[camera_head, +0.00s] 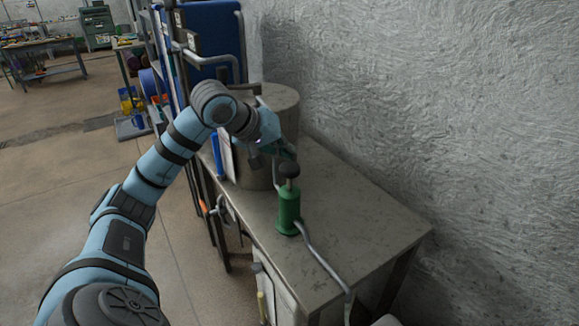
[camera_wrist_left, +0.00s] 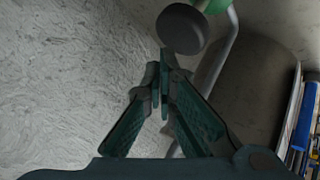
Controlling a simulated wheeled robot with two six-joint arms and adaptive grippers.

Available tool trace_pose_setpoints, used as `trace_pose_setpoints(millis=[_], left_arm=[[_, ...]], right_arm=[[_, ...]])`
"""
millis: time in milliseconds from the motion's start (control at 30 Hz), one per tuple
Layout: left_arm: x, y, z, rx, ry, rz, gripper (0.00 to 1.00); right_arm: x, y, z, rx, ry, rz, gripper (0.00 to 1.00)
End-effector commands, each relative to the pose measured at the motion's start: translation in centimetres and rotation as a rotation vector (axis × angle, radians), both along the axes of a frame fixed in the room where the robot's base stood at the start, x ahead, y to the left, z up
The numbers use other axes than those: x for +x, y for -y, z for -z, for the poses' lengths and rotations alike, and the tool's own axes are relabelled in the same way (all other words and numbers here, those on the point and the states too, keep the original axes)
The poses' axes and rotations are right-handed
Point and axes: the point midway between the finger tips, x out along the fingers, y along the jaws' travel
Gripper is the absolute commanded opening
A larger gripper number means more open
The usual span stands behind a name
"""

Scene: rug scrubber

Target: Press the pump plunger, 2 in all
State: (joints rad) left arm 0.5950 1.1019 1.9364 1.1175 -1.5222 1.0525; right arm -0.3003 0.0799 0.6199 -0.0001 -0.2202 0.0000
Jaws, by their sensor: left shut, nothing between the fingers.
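The pump has a green body (camera_head: 289,212) and stands upright on the grey worktable. Its dark round plunger knob (camera_head: 289,170) sits a little above the body on a short stem. A grey hose or lever runs from the body toward the table's front. In the left wrist view, the knob (camera_wrist_left: 183,29) is just beyond my fingertips, with a bit of green body (camera_wrist_left: 216,5) at the top edge. My left gripper (camera_head: 284,156) is shut and empty, close behind the knob; its fingers (camera_wrist_left: 165,72) meet in the wrist view. I cannot tell whether they touch. My right gripper is not in view.
A large grey-brown cylinder (camera_head: 278,103) stands on the worktable (camera_head: 350,218) just behind the pump and my left gripper. A rough grey wall (camera_head: 450,110) borders the table on the right. The table's right front part is mostly clear.

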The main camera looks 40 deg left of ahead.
Motion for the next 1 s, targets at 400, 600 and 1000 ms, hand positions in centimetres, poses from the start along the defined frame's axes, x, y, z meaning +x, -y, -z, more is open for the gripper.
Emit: trace_pose_setpoints(millis=[400, 600, 1000], left_arm=[[0.0, 0.0, 0.0, 0.0, 0.0, 0.0, 0.0], [0.0, 0.01, 0.05, 0.0, 0.0, 0.0, 0.0], [-0.02, 0.03, 0.83, 0.0, 0.0, 0.0, 0.0]], right_arm=[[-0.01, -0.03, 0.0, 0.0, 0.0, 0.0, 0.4], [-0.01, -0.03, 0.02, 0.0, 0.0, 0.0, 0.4], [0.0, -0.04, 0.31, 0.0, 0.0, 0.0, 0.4]])
